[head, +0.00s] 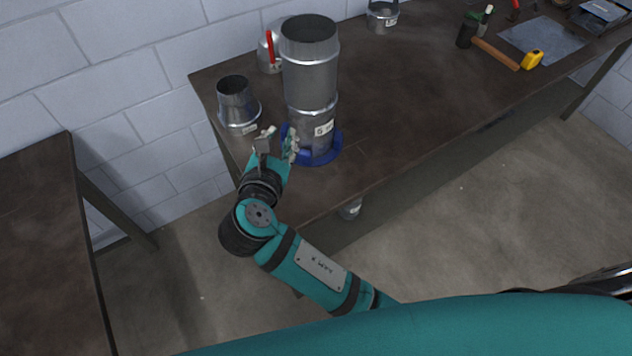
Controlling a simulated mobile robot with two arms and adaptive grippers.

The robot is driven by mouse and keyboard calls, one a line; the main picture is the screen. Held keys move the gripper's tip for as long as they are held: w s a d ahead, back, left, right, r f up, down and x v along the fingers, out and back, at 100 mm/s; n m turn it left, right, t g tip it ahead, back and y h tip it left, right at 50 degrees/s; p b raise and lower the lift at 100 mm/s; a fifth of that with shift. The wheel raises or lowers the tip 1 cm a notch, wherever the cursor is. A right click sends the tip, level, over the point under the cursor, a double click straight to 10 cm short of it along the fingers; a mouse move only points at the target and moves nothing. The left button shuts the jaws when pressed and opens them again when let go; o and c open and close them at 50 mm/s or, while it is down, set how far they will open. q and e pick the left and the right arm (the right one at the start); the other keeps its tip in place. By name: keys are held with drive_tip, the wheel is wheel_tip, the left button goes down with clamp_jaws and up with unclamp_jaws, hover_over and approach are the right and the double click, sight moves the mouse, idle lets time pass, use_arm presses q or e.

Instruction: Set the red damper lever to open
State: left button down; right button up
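The red damper lever (270,46) stands nearly upright on a rounded metal duct piece (264,58) behind the tall duct. The tall shiny metal duct (311,75) stands upright in a blue ring-shaped holder (325,155) on the dark workbench (400,110) and hides part of the lever's piece.
A tapered metal reducer (237,102) stands close left of my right gripper. A short metal collar (382,17) is at the back. A hammer (495,53), a yellow tape measure (532,59) and a metal sheet (541,40) lie far right. The bench's middle is clear.

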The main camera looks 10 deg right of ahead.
drive_tip(key=s+d+f+m+g+y, duration=0.1)
drive_tip(key=s+d+f+m+g, duration=0.3)
drive_tip(key=f, duration=0.6)
drive_tip(key=d+m, duration=0.2)
drive_tip(key=m, duration=0.1)
drive_tip(key=shift+s+f+m, duration=0.15)
drive_tip(key=shift+s+m, duration=0.15)
drive_tip(key=shift+s, duration=0.1)
